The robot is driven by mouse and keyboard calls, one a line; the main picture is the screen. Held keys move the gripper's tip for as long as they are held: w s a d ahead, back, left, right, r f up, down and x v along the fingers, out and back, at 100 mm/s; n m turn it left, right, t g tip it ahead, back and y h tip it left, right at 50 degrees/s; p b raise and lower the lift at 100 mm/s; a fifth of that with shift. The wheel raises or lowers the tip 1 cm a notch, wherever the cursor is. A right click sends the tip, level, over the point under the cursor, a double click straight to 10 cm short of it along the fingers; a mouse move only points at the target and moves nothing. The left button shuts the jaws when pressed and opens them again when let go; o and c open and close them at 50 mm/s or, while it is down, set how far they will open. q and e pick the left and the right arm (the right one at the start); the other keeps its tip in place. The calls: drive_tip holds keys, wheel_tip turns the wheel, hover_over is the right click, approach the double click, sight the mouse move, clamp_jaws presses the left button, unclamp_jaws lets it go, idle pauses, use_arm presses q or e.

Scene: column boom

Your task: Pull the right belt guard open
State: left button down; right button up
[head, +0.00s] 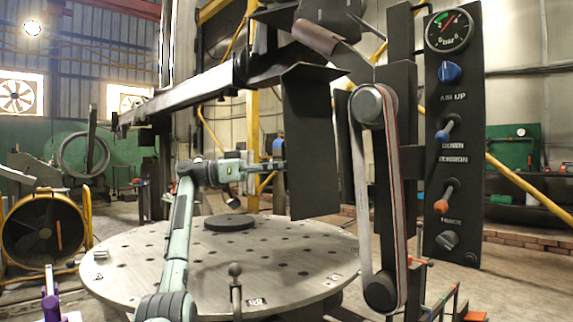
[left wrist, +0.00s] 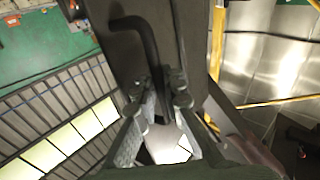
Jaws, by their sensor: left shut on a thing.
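The belt guard (head: 312,150) is a dark flat panel hanging upright just left of the belt (head: 396,190) and its two rollers, which are exposed. My left gripper (head: 276,168) reaches it from the left, at the panel's left edge. In the left wrist view, my gripper's fingers (left wrist: 166,88) are closed around a black bent handle (left wrist: 146,42) on the dark guard face (left wrist: 187,40). In the head view the handle is mostly hidden by the gripper. My right gripper is in neither view.
A round perforated table (head: 170,262) with a dark disc (head: 229,222) on it lies below my left arm. A control panel (head: 453,130) with gauge and knobs stands to the right. A long boom (head: 190,92) runs above the arm. A large fan (head: 44,228) stands far left.

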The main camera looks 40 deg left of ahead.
use_arm(q)
drive_tip(key=shift+a+f, duration=0.1)
drive_tip(key=c, duration=1.6)
unclamp_jaws()
drive_tip(key=shift+s+a, duration=0.15)
drive_tip(key=shift+v, duration=5.95)
